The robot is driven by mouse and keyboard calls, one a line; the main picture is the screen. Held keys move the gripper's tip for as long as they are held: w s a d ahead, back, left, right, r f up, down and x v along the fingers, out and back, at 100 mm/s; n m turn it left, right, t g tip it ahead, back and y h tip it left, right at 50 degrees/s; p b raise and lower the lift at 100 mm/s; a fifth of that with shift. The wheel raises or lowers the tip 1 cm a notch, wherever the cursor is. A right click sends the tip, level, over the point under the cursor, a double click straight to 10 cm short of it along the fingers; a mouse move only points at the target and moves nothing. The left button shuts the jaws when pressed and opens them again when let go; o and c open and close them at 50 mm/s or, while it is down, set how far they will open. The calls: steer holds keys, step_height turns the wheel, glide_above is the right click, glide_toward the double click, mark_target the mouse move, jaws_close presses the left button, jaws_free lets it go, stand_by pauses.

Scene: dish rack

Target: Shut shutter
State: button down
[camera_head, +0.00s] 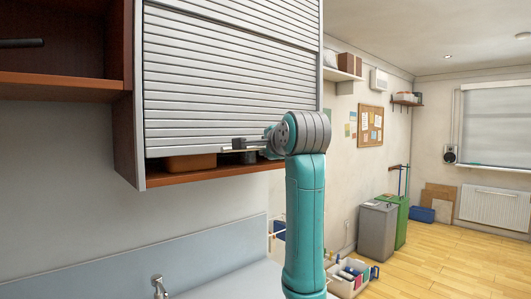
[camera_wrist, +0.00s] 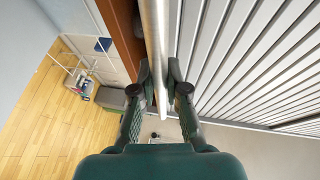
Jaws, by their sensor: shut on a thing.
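The grey slatted shutter (camera_head: 225,95) covers most of the cabinet front in the head view. A narrow gap shows between its lower edge and the brown cabinet floor (camera_head: 190,177). The slats also fill the right of the wrist view (camera_wrist: 260,60). My gripper (camera_head: 240,144) is at the shutter's lower edge, right of its middle. In the wrist view my gripper (camera_wrist: 161,80) is shut on a pale metal bar, the shutter handle (camera_wrist: 155,35), which passes between the two fingers.
Inside the gap are an orange-brown box (camera_head: 190,163) and a dark object (camera_head: 240,157). An open brown shelf (camera_head: 60,85) adjoins on the left. A counter with a tap (camera_head: 159,287) lies below. Grey and green bins (camera_head: 377,230) stand on the floor to the right.

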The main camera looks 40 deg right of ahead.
steer(key=shift+f, duration=2)
steer(key=c, duration=0.8)
jaws_free()
steer(key=v, duration=0.8)
steer(key=shift+r, duration=0.1)
